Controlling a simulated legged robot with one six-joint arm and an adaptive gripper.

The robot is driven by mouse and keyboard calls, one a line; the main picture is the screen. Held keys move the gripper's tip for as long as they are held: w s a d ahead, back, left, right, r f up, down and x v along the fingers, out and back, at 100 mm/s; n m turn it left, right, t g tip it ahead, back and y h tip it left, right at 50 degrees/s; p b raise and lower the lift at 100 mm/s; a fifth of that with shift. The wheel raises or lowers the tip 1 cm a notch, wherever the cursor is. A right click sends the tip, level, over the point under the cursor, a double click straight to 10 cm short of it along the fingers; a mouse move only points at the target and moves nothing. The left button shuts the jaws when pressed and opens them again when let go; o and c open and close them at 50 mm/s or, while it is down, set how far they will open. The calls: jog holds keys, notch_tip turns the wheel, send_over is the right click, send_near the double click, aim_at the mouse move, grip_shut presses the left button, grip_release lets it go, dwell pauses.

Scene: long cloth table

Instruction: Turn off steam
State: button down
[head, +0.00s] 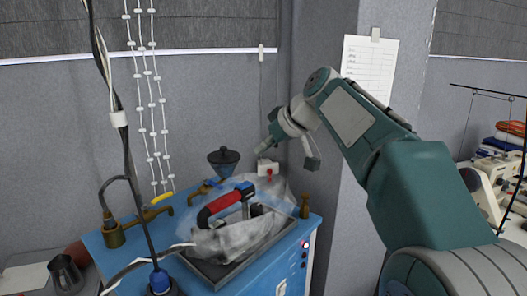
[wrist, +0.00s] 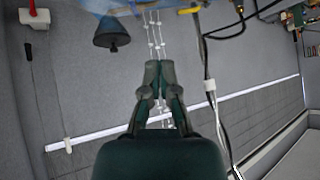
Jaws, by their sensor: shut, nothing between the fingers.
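An iron with a red and black handle (head: 225,205) rests on a dark tray on top of the blue cabinet (head: 118,262). Whitish translucent steam (head: 262,212) hangs around it. A brass valve with a yellow handle (head: 162,197) is at the cabinet's back left; a yellow piece also shows at the wrist view's top edge (wrist: 188,10). A small white box with a red part (head: 267,168) is at the back wall; it shows at the wrist view's top left (wrist: 38,18). My gripper (wrist: 159,64) is shut and empty, raised near the back wall above the cabinet.
A dark funnel (head: 222,158) stands at the cabinet's back, left of my gripper. Cables (head: 115,110) hang at left, near a brass fitting (head: 112,232). A lit button (head: 305,245) is on the cabinet's right face. A grey pillar (head: 318,185) stands behind my arm.

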send_over(250, 187)
jog(key=f, duration=0.3)
jog(key=a+f, duration=0.1)
jog(key=shift+s+f, duration=0.25)
jog(key=shift+f, duration=0.15)
jog(key=f, duration=0.3)
jog(key=shift+s, duration=0.2)
jog(key=shift+f, duration=0.4)
jog(key=shift+s+a+f, duration=0.1)
jog(key=shift+f, duration=0.2)
jog(key=shift+w+d+r, duration=0.15)
jog(key=shift+w+d, duration=0.4)
jog(key=shift+w, duration=0.05)
